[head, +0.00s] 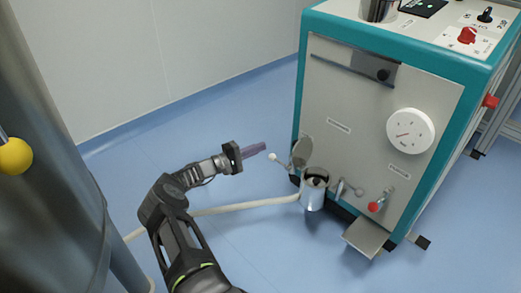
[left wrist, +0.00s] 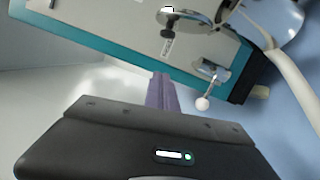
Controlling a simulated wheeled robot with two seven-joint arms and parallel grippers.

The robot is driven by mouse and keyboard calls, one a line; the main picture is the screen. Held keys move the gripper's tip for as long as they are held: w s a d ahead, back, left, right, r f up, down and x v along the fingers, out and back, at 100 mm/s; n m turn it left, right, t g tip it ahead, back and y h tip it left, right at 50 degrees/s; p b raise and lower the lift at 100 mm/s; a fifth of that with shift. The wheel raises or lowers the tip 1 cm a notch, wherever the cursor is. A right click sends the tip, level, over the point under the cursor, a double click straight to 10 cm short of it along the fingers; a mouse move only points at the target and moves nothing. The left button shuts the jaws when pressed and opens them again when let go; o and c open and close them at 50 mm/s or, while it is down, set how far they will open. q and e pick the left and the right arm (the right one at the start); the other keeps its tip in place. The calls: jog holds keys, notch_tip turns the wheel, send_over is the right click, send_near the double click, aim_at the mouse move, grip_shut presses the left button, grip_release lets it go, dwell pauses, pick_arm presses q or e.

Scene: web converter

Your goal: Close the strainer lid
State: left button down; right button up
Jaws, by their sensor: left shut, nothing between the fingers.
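The strainer (head: 314,194) is a small metal cup low at the left front of the machine. Its round lid (head: 301,152) stands raised, with the cup's top uncovered. A rod with a white ball knob (head: 272,157) sticks out left from beside the lid. My left gripper (head: 262,147) has purple fingers, shut and empty. Its tips are just left of the knob and slightly above it in the head view, apparently apart from it. In the left wrist view, a white ball (left wrist: 202,104) on a thin stem shows right of the finger tips (left wrist: 160,80). My right gripper is out of view.
The teal and grey machine (head: 360,120) carries a white dial (head: 410,131) and a red-knobbed valve (head: 375,207). A pale hose (head: 245,206) runs from the strainer across the floor. A large metal column stands at left.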

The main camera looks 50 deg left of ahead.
aim_at(299, 151)
pick_arm(q)
jog(key=w+d+r+b, duration=0.1)
jog(key=w+d+b, duration=0.2)
jog(key=w+d, duration=0.2)
jog(key=shift+w, duration=1.7)
jog(key=shift+r, duration=0.1)
